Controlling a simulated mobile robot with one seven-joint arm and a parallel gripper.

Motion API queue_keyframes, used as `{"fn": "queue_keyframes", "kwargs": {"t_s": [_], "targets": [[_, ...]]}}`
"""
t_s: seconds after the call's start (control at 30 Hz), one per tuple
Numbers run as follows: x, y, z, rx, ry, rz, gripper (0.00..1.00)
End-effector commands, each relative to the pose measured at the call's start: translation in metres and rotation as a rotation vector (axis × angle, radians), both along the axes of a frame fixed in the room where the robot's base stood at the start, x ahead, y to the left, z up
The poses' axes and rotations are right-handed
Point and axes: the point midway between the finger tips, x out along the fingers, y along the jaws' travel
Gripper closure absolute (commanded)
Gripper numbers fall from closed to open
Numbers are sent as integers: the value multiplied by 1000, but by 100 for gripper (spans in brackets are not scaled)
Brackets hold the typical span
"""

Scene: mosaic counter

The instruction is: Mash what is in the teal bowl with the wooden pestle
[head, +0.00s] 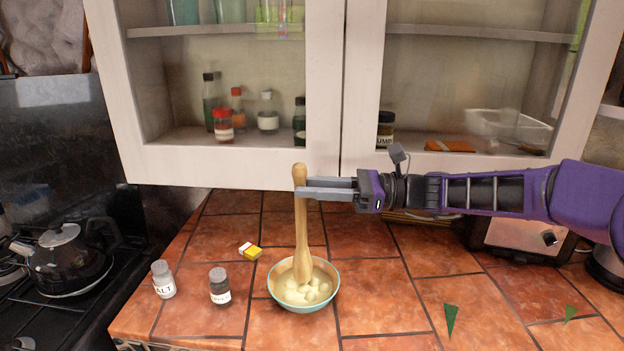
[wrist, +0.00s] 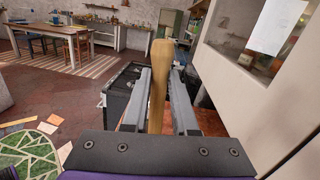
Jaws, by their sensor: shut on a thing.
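The teal bowl (head: 273,290) stands on the tiled counter, with pale rounded pieces (head: 303,294) inside it. The wooden pestle (head: 302,235) stands nearly upright, its thick lower end in the bowl among or just over the pieces; exact contact is hard to tell. My gripper (head: 308,188) comes in from the right and is shut on the pestle near its top. In the wrist view, the pestle (wrist: 158,85) rises between the two grey fingers. The bowl and the pestle's lower end are hidden in the wrist view.
A salt shaker (head: 163,280) and a dark pepper shaker (head: 220,287) stand left of the bowl. The wall cabinet (head: 240,170) hangs close above and behind my gripper. A toaster (head: 522,238) stands behind my arm. Counter right of the bowl is mostly clear.

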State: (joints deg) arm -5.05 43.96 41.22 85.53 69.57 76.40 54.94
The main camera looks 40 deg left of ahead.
Motion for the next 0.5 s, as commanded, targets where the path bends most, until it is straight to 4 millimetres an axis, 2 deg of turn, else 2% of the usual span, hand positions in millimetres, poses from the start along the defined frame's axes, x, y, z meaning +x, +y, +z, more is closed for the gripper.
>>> {"fn": "queue_keyframes", "kwargs": {"t_s": [0.5], "targets": [[1, 1, -7, 0, 0, 0, 100]]}}
